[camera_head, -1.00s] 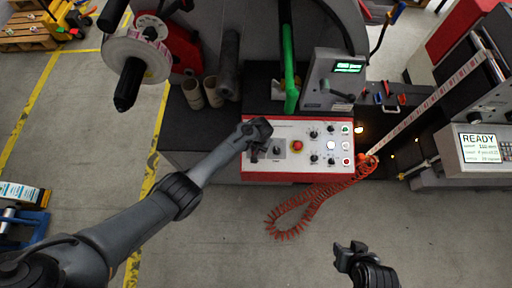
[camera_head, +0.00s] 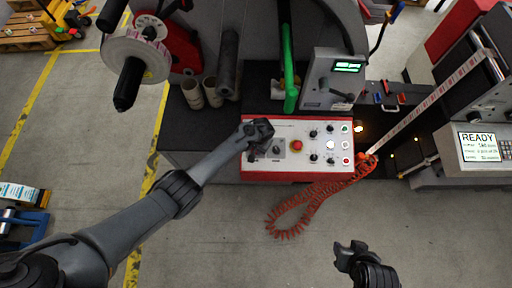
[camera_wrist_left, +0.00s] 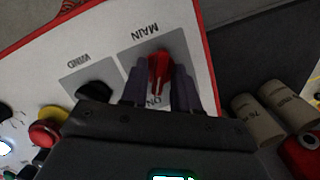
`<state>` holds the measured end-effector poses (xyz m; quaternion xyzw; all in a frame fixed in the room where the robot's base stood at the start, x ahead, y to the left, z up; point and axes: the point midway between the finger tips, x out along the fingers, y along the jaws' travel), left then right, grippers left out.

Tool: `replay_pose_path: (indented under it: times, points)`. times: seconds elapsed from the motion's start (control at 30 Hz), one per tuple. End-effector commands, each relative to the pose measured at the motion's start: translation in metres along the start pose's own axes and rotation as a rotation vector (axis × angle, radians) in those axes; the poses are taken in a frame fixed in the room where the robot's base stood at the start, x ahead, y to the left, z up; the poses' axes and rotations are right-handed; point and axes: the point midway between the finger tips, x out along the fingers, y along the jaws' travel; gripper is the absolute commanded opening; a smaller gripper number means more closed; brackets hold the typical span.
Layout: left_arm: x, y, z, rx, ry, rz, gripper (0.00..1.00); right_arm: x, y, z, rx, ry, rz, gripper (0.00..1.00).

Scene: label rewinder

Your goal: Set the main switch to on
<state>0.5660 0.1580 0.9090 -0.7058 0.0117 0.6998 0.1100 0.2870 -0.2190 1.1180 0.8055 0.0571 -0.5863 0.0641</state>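The main switch is a red knob (camera_wrist_left: 159,68) on a grey plate marked MAIN, with part of the word ON showing near my gripper. My left gripper (camera_wrist_left: 160,88) has one finger on each side of this knob and appears closed on it. In the head view my left gripper (camera_head: 262,150) is over the left end of the white control panel (camera_head: 310,172) and hides the main switch there. My right gripper (camera_head: 351,250) is empty, with its fingers apart, over the floor in front of the machine.
A WIND knob (camera_wrist_left: 95,92) sits beside the main switch, and a red emergency button (camera_head: 296,146) is further along. Cardboard cores (camera_head: 213,92) stand behind the panel. A coiled red cable (camera_head: 290,222) hangs in front. A display (camera_head: 479,147) at right reads READY.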

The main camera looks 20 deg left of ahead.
Motion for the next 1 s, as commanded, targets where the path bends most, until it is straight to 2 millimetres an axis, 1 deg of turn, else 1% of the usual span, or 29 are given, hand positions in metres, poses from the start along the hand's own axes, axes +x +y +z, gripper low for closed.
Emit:
replay_pose_path:
  times: [0.33,0.47,0.67,0.8,1.0]
  points:
    - [-0.001,0.0,-0.001,-0.002,0.001,0.001,0.39,-0.001,-0.002,-0.001,0.007,0.001,-0.005,0.43]
    - [-0.008,0.0,-0.001,-0.002,0.001,0.001,0.39,-0.003,-0.002,-0.001,0.007,0.001,-0.005,0.43]
    - [-0.034,0.0,0.0,-0.001,0.003,0.002,0.39,-0.012,-0.001,-0.004,0.007,0.001,-0.005,0.43]
    - [-0.058,0.0,0.0,-0.003,0.003,0.002,0.39,-0.017,-0.001,-0.006,0.005,0.001,-0.004,0.43]
    - [-0.088,0.001,0.0,-0.001,0.003,0.002,0.39,-0.019,0.001,-0.006,-0.001,0.0,0.001,0.43]
